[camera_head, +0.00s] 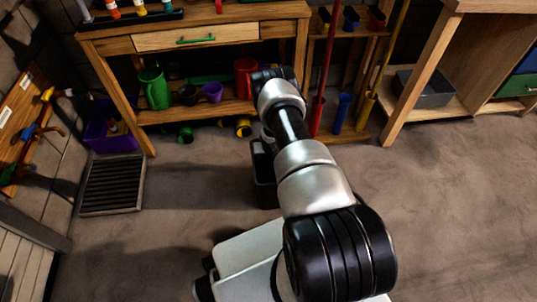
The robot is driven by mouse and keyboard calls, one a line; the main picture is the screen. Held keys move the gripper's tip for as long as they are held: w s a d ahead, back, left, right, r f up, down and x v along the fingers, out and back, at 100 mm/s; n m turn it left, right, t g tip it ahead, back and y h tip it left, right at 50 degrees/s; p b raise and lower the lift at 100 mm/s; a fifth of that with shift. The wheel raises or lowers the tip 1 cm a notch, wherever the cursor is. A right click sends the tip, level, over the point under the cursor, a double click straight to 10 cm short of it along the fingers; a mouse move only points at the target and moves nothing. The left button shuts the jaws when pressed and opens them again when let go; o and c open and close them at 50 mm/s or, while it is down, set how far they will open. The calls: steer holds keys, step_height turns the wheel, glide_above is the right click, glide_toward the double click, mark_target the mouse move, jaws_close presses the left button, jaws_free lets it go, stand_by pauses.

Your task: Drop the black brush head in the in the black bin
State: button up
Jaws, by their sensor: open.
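A black bin (264,190) stands on the floor just left of my arm, and my arm hides its right part. I cannot make out a black brush head in this view. My arm reaches forward from the bottom right to the wooden workbench, and its black far end is in front of the lower shelf. My gripper's fingers are hidden behind the arm's far end, so what is between them does not show.
A purple crate (108,137) and a floor grate (112,185) are at left. Red (322,80) and yellow (387,60) poles stand right. Floor at right is clear.

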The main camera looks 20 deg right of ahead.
steer(key=p+v, duration=0.5)
steer(key=v, duration=1.2)
steer(key=shift+s+r+p, duration=0.15)
steer(key=shift+s+p, duration=0.05)
steer(key=shift+p, duration=0.15)
